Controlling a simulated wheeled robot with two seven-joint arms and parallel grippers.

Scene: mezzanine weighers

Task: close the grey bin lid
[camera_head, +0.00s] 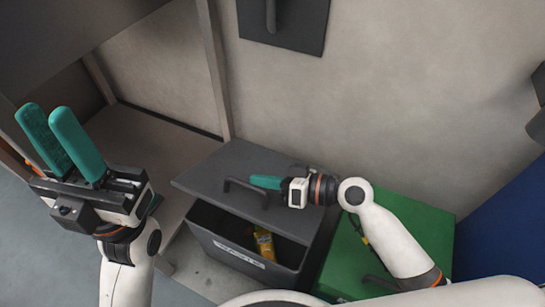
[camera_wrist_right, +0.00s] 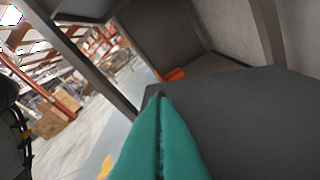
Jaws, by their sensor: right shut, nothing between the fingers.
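The grey bin (camera_head: 235,238) stands on the floor, with a white label on its front. Its dark grey lid (camera_head: 215,172) is partly raised, tilted above the opening, and has a bar handle (camera_head: 245,192) on top. A yellow item (camera_head: 264,243) shows inside through the front gap. My right gripper (camera_head: 255,182) is shut and empty, at the lid's top by the handle; I cannot tell if it touches. In the right wrist view its teal fingers (camera_wrist_right: 160,110) are together in front of the lid surface (camera_wrist_right: 260,120). My left gripper (camera_head: 52,128) is raised at the left, its fingers apart and empty.
A green bin (camera_head: 400,225) stands just right of the grey bin, under my right arm. A blue surface (camera_head: 505,230) is at the far right. A wooden-framed bay (camera_head: 150,140) lies to the left, and a wall (camera_head: 400,90) is behind.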

